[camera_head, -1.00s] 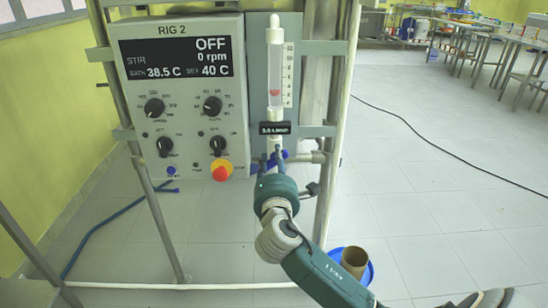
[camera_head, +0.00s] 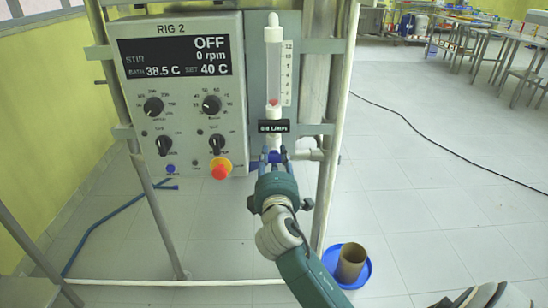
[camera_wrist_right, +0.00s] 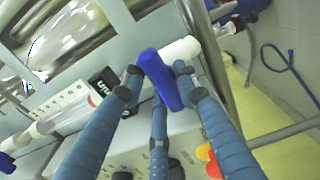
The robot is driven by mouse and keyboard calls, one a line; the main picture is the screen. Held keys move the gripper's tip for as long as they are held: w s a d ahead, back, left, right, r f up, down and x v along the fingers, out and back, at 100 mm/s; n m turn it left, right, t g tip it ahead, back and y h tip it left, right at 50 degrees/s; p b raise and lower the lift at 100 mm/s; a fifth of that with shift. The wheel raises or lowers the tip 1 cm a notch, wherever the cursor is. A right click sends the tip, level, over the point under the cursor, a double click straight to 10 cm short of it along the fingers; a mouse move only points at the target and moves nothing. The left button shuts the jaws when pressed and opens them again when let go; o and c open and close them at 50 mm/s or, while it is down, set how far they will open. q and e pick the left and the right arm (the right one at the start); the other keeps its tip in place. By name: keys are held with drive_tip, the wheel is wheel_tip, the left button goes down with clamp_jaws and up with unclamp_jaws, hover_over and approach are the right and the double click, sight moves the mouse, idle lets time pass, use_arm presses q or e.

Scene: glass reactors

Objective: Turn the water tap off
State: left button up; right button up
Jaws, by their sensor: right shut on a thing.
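The water tap has a blue handle (camera_wrist_right: 160,80) on a white valve body (camera_wrist_right: 181,50) in the right wrist view. In the head view, it sits below the flow meter (camera_head: 274,70) and is mostly hidden by my fingers. My right gripper (camera_head: 273,158) reaches it from below. Its blue fingers (camera_wrist_right: 155,85) are closed around the handle from both sides. The flow meter's red float (camera_head: 273,102) sits at the bottom of the tube. The small black display (camera_head: 273,126) appears to read 0.0 L/min. My left gripper is not in view.
The RIG 2 control box (camera_head: 183,95) with knobs and a red stop button (camera_head: 220,172) is just left of the tap. Metal frame posts (camera_head: 333,120) stand close on the right. A brown cylinder (camera_head: 351,262) stands in a blue tray (camera_head: 329,260) on the floor.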

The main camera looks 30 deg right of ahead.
drive_tip(key=shift+r, duration=0.2)
idle(0.3)
drive_tip(key=o, duration=1.1)
drive_tip(key=shift+f, duration=0.1)
drive_tip(key=v, duration=1.2)
drive_tip(key=shift+s, duration=0.1)
